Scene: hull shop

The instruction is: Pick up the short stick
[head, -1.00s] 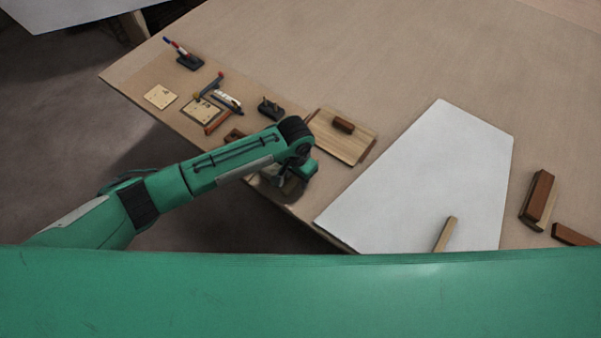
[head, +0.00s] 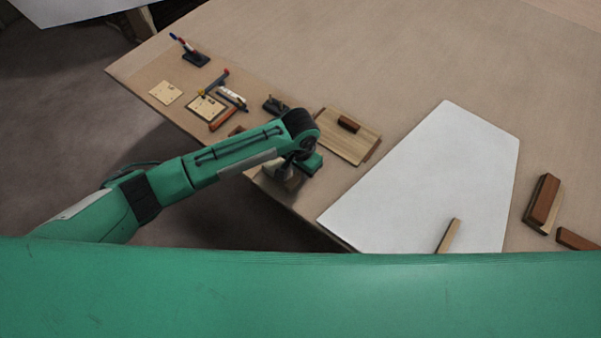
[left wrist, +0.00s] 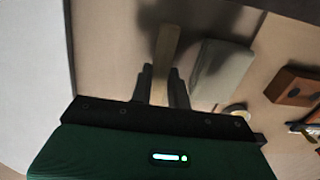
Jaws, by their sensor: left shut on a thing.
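My left gripper (left wrist: 161,88) is shut on a light wooden stick (left wrist: 166,50) in the left wrist view. The stick stands out between the two dark fingers, away from the wrist. In the head view my left gripper (head: 285,174) is at the near edge of the table, and the arm and wrist mostly hide the stick there. I cannot tell its full length or how far it is above the table. Another wooden stick (head: 447,236) lies on the white panel, its near end cut off by my green body. My right gripper is not in view.
The white panel (head: 440,170) lies right of the gripper. A board with a brown block (head: 348,124) lies just beyond it. A grey block (left wrist: 222,72) is beside the held stick. Tools and small cards (head: 207,107) lie at left, brown blocks (head: 542,199) at right. The table's far middle is clear.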

